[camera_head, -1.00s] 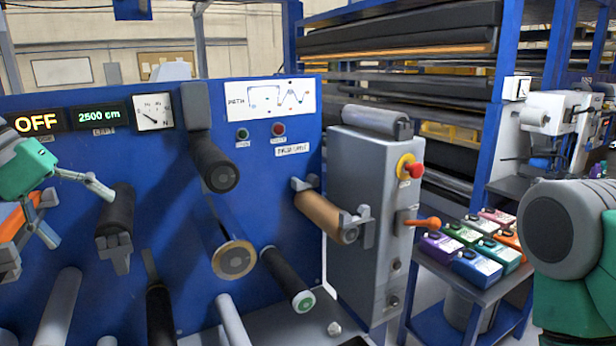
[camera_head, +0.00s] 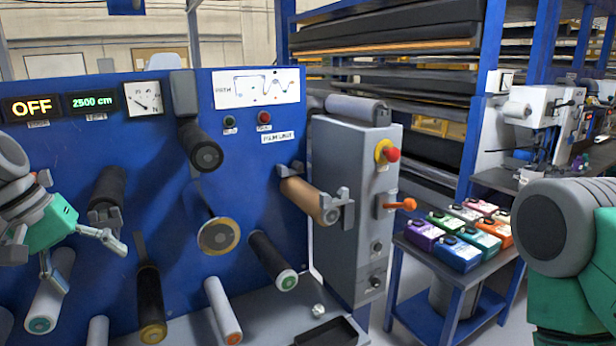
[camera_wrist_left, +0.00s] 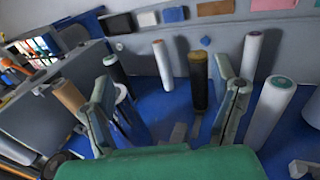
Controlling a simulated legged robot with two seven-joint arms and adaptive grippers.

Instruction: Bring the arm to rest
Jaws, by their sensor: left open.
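My left gripper (camera_head: 84,258) is at the left of the head view, in front of the blue roller machine (camera_head: 190,110). Its two fingers are spread and nothing is between them. In the left wrist view the open fingers (camera_wrist_left: 168,95) frame several rollers and the blue panel beyond. Among them is a dark roller with a gold end (camera_wrist_left: 199,80). A white roller (camera_wrist_left: 272,108) stands beside the right finger. My right arm (camera_head: 565,230) shows at the right edge, but its gripper is out of view.
Black and white rollers stick out of the panel, with a brown roller (camera_head: 302,196) at its right end. A grey control box (camera_head: 350,215) has a red button and an orange lever. Coloured boxes (camera_head: 458,250) sit on a side table. The sign reads OFF (camera_head: 31,107).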

